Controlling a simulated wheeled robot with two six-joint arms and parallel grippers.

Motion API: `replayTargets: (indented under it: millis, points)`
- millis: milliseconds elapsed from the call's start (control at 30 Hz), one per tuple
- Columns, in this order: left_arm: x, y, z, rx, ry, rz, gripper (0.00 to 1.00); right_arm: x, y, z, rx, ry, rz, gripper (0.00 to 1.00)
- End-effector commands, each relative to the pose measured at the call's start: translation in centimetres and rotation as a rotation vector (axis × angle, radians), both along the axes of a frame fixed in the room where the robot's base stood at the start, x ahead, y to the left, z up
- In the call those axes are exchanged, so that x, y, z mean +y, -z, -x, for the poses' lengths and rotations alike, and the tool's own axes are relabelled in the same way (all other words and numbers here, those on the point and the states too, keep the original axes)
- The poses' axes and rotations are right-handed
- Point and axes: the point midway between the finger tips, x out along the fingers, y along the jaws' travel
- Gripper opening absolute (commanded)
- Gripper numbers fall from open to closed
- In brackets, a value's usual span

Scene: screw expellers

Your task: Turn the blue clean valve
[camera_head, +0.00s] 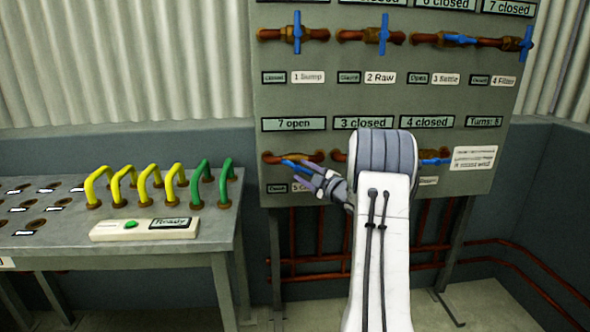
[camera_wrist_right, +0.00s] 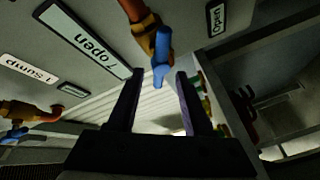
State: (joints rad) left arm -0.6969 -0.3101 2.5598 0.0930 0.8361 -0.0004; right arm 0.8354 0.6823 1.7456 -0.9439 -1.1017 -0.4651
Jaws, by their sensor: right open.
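The blue valve handle (camera_head: 289,162) is on the lower left of the grey panel, on a brown pipe fitting under the "7 open" sign. The label below it (camera_head: 300,188) is partly covered and reads "5 C…", so its full name is hidden. My right gripper (camera_head: 308,172) is open at this handle. In the right wrist view the blue handle (camera_wrist_right: 161,62) shows between the open fingertips of my right gripper (camera_wrist_right: 159,76). I cannot tell whether the fingers touch it. My left gripper is not in view.
Upper valves, such as 1 Sump (camera_head: 297,32) and 2 Raw (camera_head: 384,34), line the grey panel (camera_head: 330,97). My right arm covers part of the lower row. At left, a table (camera_head: 60,240) bears yellow and green looped pipes (camera_head: 203,183) and a "Ready" box (camera_head: 144,229).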

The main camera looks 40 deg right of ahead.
Motion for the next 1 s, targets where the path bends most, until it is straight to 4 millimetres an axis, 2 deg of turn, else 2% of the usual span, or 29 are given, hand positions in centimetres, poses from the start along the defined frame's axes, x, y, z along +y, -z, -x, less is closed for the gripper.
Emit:
replayTargets:
  millis: [100, 300, 667, 700, 800, 1000]
  points:
    - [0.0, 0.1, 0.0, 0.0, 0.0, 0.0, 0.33, 0.0, 0.1, -2.3, 0.0, -0.002, 0.001, 0.51]
    - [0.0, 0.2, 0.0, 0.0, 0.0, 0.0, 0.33, -0.1, 0.1, -4.4, 0.001, -0.001, 0.0, 0.51]
    - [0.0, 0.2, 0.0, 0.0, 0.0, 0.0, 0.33, -0.2, 0.0, -4.9, 0.001, 0.002, -0.001, 0.51]
    - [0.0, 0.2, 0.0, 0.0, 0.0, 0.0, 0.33, -0.2, 0.0, -4.9, 0.001, 0.002, -0.001, 0.35]
    - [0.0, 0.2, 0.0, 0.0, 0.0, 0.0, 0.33, -0.1, 0.0, -4.9, 0.001, 0.002, -0.001, 0.0]
    - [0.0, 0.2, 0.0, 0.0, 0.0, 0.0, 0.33, -0.1, 0.1, -4.9, 0.003, 0.002, 0.001, 0.0]
